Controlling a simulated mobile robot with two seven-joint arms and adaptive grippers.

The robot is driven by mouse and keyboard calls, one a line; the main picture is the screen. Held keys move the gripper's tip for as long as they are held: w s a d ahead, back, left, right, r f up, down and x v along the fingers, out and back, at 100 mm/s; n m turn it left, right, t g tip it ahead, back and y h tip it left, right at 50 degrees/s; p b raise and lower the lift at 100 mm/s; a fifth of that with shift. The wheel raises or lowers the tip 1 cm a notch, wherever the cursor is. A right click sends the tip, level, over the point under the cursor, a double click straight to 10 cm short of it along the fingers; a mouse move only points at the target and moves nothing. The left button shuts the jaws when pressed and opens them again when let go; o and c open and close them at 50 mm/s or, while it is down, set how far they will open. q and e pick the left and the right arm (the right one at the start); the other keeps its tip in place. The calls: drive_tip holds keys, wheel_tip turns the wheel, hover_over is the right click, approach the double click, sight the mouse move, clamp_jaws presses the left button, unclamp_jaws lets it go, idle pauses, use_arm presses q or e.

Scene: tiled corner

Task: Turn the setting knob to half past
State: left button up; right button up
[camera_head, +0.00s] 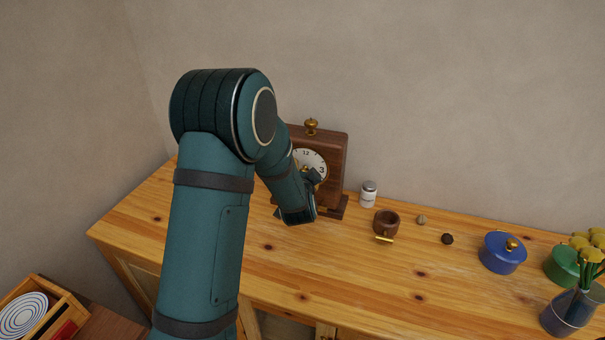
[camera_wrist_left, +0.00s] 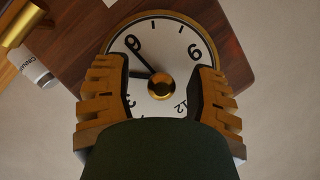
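A wooden mantel clock (camera_head: 331,150) with a white dial (camera_head: 311,158) stands at the back of the wooden cabinet top, against the wall. In the left wrist view the dial (camera_wrist_left: 160,30) appears roughly upside down, with a round brass knob (camera_wrist_left: 161,82) at its centre. Two dark hands reach from the knob to the upper left and left. My left gripper (camera_wrist_left: 160,72) is open in front of the dial, its two fingers either side of the knob with gaps between. In the head view my left arm and gripper (camera_head: 314,182) partly cover the clock. My right gripper is not seen.
Right of the clock are a small white jar (camera_head: 368,194), a wooden cup (camera_head: 386,222) with a brass handle, two small balls, a blue lidded pot (camera_head: 501,255), a green pot (camera_head: 563,265) and a vase of yellow flowers (camera_head: 568,312). The front of the top (camera_head: 340,270) is clear.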

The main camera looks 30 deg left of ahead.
use_arm(q)
drive_tip(key=shift+d+r, duration=0.1)
drive_tip(key=shift+r, duration=0.1)
drive_tip(key=shift+s+d+r, duration=0.1)
drive_tip(key=v, duration=1.1)
drive_tip(key=shift+s, duration=0.25)
wheel_tip(320, 180, down, 6)
drive_tip(key=d+n+t+y+b, duration=0.1)
drive_tip(key=n+t+y+b, duration=0.3)
drive_tip(key=n+b, duration=1.05)
drive_tip(key=w+a+r+n+p, duration=0.1)
drive_tip(key=w+a+p, duration=0.1)
drive_tip(key=w, duration=0.1)
drive_tip(key=w+a+n+p, duration=0.1)
drive_tip(key=w+a+n, duration=0.1)
drive_tip(key=w, duration=0.1)
drive_tip(key=w+a+r+n+t+p, duration=0.1)
drive_tip(key=w+a+n+p, duration=0.1)
drive_tip(key=w, duration=0.2)
drive_tip(key=shift+w+a+r+n+h+p, duration=0.15)
drive_tip(key=shift+a+r+n+h+p, duration=0.15)
drive_tip(key=shift+r+p, duration=0.1)
